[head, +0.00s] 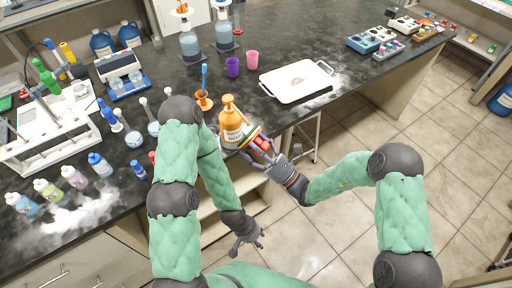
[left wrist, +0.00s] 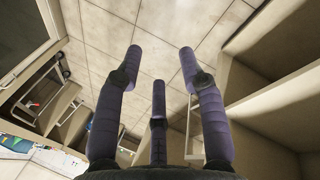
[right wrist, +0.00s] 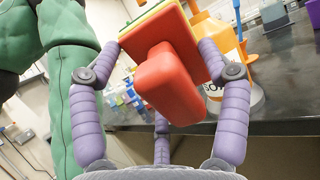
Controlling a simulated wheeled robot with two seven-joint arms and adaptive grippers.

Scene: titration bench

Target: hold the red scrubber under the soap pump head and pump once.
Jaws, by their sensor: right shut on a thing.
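The orange soap pump bottle (head: 231,124) stands upright near the bench's front edge, its pump head (head: 228,100) on top. My right gripper (head: 262,147) is shut on the red scrubber (right wrist: 168,80), which has a red handle block and a yellow and green layer. In the head view the scrubber (head: 249,136) is just right of the bottle, lower than the pump head. I cannot tell whether it is directly under the spout. In the right wrist view the scrubber partly hides the bottle (right wrist: 218,45). My left gripper (head: 247,238) is open and empty, low in front of the bench; its spread fingers (left wrist: 160,75) show in the left wrist view.
An orange holder with a blue brush (head: 204,99) stands behind the bottle. Purple (head: 232,67) and pink (head: 252,60) cups and a white tray (head: 297,82) are further back. Flasks (head: 134,138) and small bottles (head: 99,164) stand to the left.

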